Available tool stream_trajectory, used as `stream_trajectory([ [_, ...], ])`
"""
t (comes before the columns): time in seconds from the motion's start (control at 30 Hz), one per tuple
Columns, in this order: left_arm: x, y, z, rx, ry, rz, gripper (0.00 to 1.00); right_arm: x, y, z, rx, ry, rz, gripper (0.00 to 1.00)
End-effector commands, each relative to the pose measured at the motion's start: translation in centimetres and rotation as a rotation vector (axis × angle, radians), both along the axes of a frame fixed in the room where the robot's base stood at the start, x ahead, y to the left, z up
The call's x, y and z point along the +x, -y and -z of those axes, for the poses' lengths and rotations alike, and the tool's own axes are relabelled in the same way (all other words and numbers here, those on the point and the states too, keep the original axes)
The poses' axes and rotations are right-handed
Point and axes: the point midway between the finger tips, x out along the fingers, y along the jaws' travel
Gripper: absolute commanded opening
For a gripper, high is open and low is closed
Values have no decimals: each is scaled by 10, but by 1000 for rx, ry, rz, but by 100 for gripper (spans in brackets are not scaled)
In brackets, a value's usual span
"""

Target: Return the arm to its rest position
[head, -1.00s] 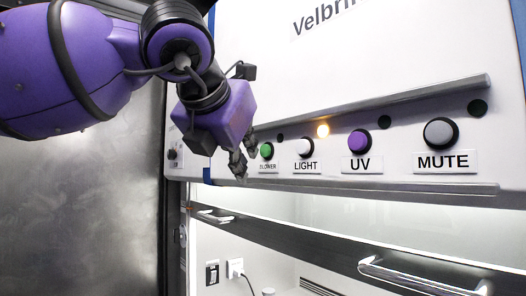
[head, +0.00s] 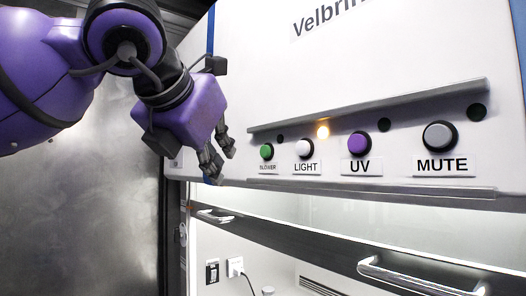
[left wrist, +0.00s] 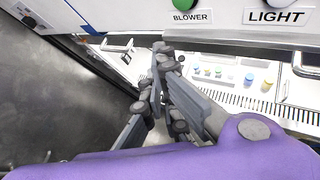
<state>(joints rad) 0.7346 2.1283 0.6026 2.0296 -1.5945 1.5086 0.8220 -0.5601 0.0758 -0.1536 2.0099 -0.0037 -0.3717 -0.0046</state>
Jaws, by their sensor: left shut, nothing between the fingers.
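My left arm is purple and comes in from the upper left of the head view. Its gripper (head: 217,158) is shut and empty, in front of the cabinet panel, to the left of the green BLOWER button (head: 267,152). In the left wrist view the gripper's dark fingers (left wrist: 160,88) are together with nothing between them, below the BLOWER label (left wrist: 190,17). My right gripper is in neither view.
The white cabinet panel (head: 400,60) carries the LIGHT (head: 304,148), UV (head: 358,143) and MUTE (head: 440,136) buttons. A sash handle (head: 418,277) sticks out below. A metal wall (head: 85,220) stands at left.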

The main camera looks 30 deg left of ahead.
Motion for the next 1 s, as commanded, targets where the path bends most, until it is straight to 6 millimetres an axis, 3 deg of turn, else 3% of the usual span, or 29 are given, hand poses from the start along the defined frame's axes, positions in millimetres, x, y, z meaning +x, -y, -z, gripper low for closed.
stream_trajectory([
  [0.73, 2, 0, 3, -6, -7, 4, 0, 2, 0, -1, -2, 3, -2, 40],
  [0.87, 22, 1, 48, -114, -104, 86, 0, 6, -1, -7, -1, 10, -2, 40],
  [0.97, 41, 10, 112, -294, -223, 201, 0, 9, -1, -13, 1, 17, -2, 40],
  [1.0, 47, 16, 142, -396, -271, 253, 0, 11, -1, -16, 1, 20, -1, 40],
])
